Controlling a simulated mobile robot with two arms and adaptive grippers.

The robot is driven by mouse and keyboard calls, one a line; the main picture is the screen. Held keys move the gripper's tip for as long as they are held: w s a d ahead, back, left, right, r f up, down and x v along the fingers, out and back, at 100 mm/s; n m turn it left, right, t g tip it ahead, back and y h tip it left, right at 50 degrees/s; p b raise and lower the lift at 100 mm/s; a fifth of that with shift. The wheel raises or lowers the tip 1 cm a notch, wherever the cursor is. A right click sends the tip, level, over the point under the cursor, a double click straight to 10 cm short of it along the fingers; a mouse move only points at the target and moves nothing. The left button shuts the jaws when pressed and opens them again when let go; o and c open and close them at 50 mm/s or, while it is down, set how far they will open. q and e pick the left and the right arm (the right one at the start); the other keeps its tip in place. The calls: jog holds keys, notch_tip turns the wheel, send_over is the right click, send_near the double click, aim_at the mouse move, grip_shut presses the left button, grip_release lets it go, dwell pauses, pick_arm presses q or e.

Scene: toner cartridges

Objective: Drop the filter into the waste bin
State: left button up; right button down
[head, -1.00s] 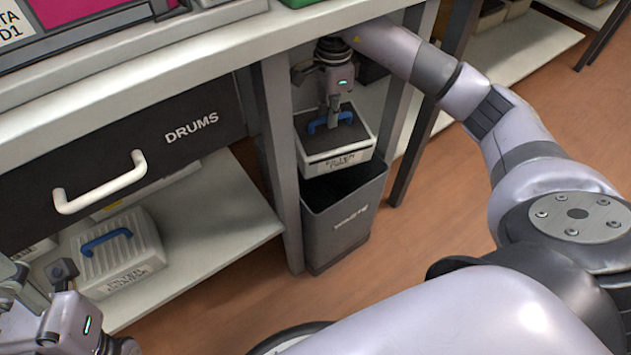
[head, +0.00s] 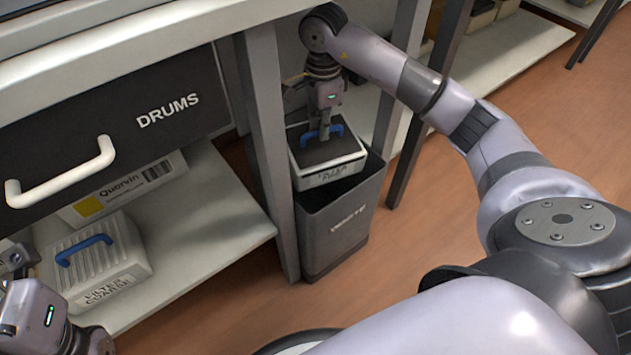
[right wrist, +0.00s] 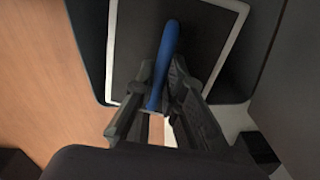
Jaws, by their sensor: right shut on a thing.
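The filter (head: 330,168) is a white box with a dark top and a blue handle; lettering on its front is partly legible. My right gripper (head: 322,132) is shut on the blue handle, which also shows between the fingers in the right wrist view (right wrist: 163,65). The filter hangs slightly tilted at the mouth of the dark grey waste bin (head: 338,232), overlapping its rear part in the head view. I cannot tell whether it touches the rim. My left gripper (head: 15,258) is partly in view at the left edge; its fingers are not clear.
Another white filter with a blue handle, marked coarse (head: 98,262), sits on the low shelf (head: 215,220) beside a Quervin box (head: 125,190). A table leg (head: 268,150) stands just left of the bin. The black DRUMS drawer (head: 170,80) is shut.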

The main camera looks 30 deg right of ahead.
jog(key=c, duration=1.6)
grip_release()
